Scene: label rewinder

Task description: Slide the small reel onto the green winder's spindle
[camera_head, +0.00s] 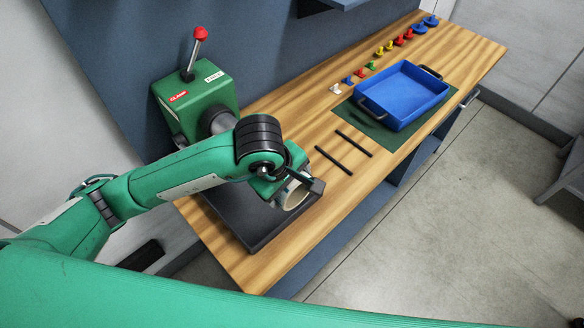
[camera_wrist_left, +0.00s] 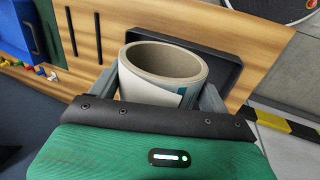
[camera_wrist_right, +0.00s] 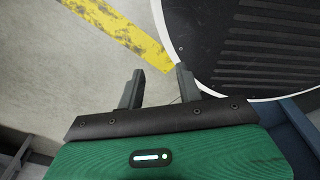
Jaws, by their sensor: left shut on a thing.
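The small reel (camera_head: 293,196), a pale hollow roll, is gripped by my left gripper (camera_head: 300,188) over the near end of the bench. In the left wrist view the reel (camera_wrist_left: 152,85) sits between the two fingers with its open bore showing. The green winder (camera_head: 205,98) stands at the back left with a red-knobbed lever. A grey cylindrical part (camera_head: 217,120) protrudes from its front; my left arm hides the rest, so I cannot make out the spindle. The reel is apart from the winder. My right gripper (camera_wrist_right: 158,83) is open and empty above the floor.
A black tray (camera_head: 262,228) lies below the reel. A blue bin (camera_head: 405,95) stands on a green mat (camera_head: 372,128), with two black bars (camera_head: 344,152) beside it. Several coloured knobs line the bench's back edge. A yellow floor stripe (camera_wrist_right: 125,32) shows below my right gripper.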

